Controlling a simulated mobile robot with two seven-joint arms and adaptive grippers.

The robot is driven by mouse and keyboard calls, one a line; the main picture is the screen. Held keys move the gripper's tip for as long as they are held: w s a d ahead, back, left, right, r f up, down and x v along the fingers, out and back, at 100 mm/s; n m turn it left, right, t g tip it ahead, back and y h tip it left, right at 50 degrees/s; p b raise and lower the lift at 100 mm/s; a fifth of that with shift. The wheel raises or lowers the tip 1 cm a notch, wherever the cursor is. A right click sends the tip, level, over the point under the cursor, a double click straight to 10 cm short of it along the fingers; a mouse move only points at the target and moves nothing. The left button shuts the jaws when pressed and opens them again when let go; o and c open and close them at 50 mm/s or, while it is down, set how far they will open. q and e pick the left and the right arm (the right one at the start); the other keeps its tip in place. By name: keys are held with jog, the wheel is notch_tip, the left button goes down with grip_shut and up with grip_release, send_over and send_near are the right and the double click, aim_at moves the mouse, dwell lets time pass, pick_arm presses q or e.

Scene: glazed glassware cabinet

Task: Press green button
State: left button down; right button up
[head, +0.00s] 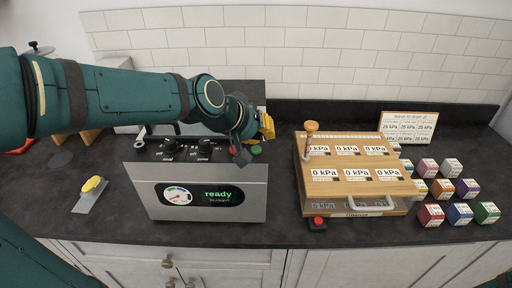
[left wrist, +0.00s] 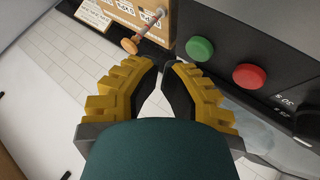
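The green button (head: 256,150) is on top of the grey machine (head: 235,195), near its right end. In the left wrist view the green button (left wrist: 199,49) shows round and unobstructed, beside the red button (left wrist: 249,76). My left gripper (head: 262,126) is above and behind the machine's right end, close to the buttons but apart from the green one. In the left wrist view its yellow-backed fingers (left wrist: 162,66) come together at the tips with nothing between them, and the green button lies just right of the tips. My right gripper is not in view.
The machine's front display (head: 200,195) reads "ready", with black knobs above it. A wooden kPa unit (head: 350,167) with an orange-topped lever stands right of the machine. Several coloured cubes (head: 460,213) are farther right. A yellow-handled scraper (head: 92,188) lies left.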

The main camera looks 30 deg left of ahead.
aim_at(261, 148)
pick_arm(q)
jog(key=shift+f, duration=0.15)
jog(key=shift+f+b, duration=0.25)
jog(key=shift+b, duration=0.2)
jog(key=shift+f+b, duration=0.45)
jog(key=shift+f, duration=0.05)
dwell(0.7)
jog(key=shift+r, duration=0.15)
dwell(0.3)
jog(key=shift+r+p, duration=0.7)
jog(key=shift+r, duration=0.1)
jog(key=shift+r+p, duration=2)
jog(key=shift+r, duration=0.45)
